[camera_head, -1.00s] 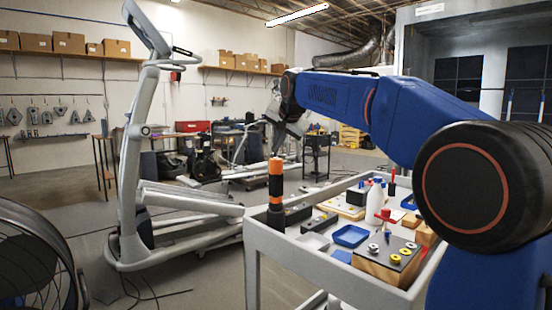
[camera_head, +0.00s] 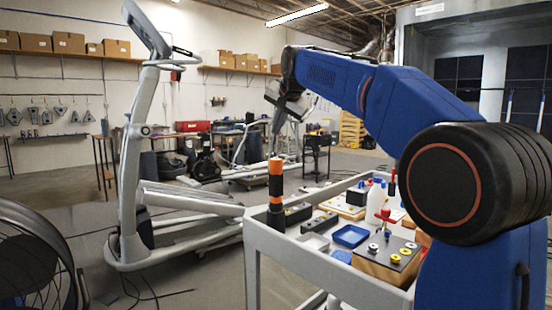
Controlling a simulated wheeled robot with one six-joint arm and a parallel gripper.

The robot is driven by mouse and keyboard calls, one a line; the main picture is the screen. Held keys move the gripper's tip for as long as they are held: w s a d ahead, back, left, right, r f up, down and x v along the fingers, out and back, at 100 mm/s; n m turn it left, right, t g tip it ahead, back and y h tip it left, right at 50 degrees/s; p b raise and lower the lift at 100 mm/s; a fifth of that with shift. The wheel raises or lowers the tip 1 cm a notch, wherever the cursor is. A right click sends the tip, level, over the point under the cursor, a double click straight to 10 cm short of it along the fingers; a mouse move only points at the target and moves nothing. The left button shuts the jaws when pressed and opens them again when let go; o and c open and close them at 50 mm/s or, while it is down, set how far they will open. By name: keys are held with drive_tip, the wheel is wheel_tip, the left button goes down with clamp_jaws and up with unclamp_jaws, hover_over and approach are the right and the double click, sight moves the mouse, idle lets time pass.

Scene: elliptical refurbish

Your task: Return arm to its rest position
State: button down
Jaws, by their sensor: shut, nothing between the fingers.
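My arm is blue with black joints and reaches in from the right of the head view. It arches over the cart (camera_head: 330,268) and bends down at its far end. My gripper (camera_head: 276,128) hangs there, pointing down, shut and empty. It is in the air above and behind the cart's far left part, apart from everything on the cart. The fingertips are small and partly lost against the machines behind.
The cart holds a blue tray (camera_head: 350,236), a white bottle (camera_head: 376,195), a block with colored knobs (camera_head: 388,258) and an upright orange-and-black cylinder (camera_head: 276,184). A grey elliptical machine (camera_head: 147,130) stands left. A fan (camera_head: 35,255) is at lower left. Open floor lies between.

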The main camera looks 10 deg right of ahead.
drive_tip(key=s+d+f+n+g, duration=0.2)
drive_tip(key=s+d+f+n, duration=0.1)
drive_tip(key=s+f, duration=1.8)
drive_tip(key=s+d+f+n+g+h, duration=0.1)
drive_tip(key=s+d+f+n, duration=0.3)
drive_tip(key=s+f, duration=1.6)
drive_tip(key=s+g, duration=0.1)
drive_tip(key=s, duration=0.7)
drive_tip(key=shift+s+f+n, duration=0.35)
drive_tip(key=shift+s+n, duration=0.05)
